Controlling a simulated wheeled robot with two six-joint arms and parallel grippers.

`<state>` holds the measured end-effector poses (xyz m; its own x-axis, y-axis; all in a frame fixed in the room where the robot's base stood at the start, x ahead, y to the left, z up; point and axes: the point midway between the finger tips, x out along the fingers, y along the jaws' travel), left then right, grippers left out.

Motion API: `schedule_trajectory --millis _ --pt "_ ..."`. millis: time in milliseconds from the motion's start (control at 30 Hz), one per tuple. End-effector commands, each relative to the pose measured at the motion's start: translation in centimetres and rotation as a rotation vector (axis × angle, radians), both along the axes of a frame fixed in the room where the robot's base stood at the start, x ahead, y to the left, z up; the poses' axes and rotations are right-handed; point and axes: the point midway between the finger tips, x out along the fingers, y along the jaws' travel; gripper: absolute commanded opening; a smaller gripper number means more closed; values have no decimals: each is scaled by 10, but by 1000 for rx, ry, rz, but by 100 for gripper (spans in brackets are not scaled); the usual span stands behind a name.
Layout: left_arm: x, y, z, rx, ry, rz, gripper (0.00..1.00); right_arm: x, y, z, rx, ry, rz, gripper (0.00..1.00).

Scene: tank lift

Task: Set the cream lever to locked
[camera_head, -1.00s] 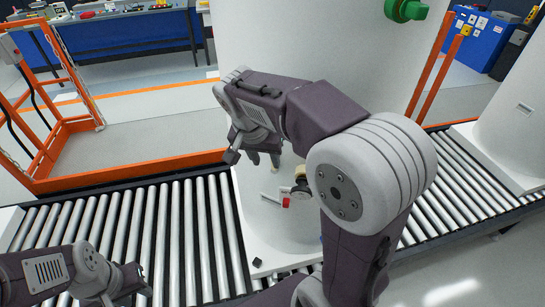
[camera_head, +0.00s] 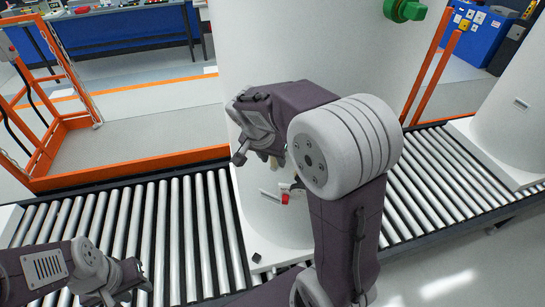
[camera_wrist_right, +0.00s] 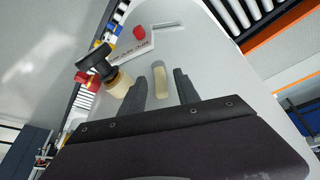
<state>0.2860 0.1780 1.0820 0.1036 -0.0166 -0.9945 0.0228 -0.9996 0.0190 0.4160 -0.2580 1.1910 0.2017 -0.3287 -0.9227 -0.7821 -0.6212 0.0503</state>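The cream lever (camera_wrist_right: 160,80) is a short rounded bar on the white tank (camera_wrist_right: 205,65), upright in the right wrist view. My right gripper (camera_wrist_right: 163,84) is open, with one dark finger on each side of the lever and visible gaps between. In the head view my right gripper (camera_head: 263,157) is at the front of the tank (camera_head: 300,60), largely covered by my own wrist and forearm. My left gripper (camera_head: 128,282) is low at the left, over the rollers and away from the tank; its finger opening is unclear.
Left of the lever in the wrist view are a cream fitting with a black knob (camera_wrist_right: 97,60), a red piece (camera_wrist_right: 139,32) and a marked plate (camera_wrist_right: 128,50). The tank stands on a roller conveyor (camera_head: 165,230). A green fitting (camera_head: 405,10) is higher up.

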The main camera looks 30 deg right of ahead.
Motion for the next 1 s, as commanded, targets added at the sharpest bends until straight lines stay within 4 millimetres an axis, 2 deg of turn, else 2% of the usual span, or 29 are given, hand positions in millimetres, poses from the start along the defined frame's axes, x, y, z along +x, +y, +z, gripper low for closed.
schedule_trajectory --millis 100,133,233,267,667,1000 --pt "0 0 0 0 0 0 36 0 0 0 0 0 0 38" --pt "0 0 0 0 0 0 36 0 0 0 0 0 0 33" --pt "0 0 0 0 0 0 36 0 0 0 0 0 0 5" --pt "0 0 0 0 0 0 36 0 0 0 0 0 0 0" --pt "0 0 7 0 0 0 36 2 2 1 -31 41 2 0" --pt "0 0 36 0 0 0 36 11 10 1 -191 244 3 0"
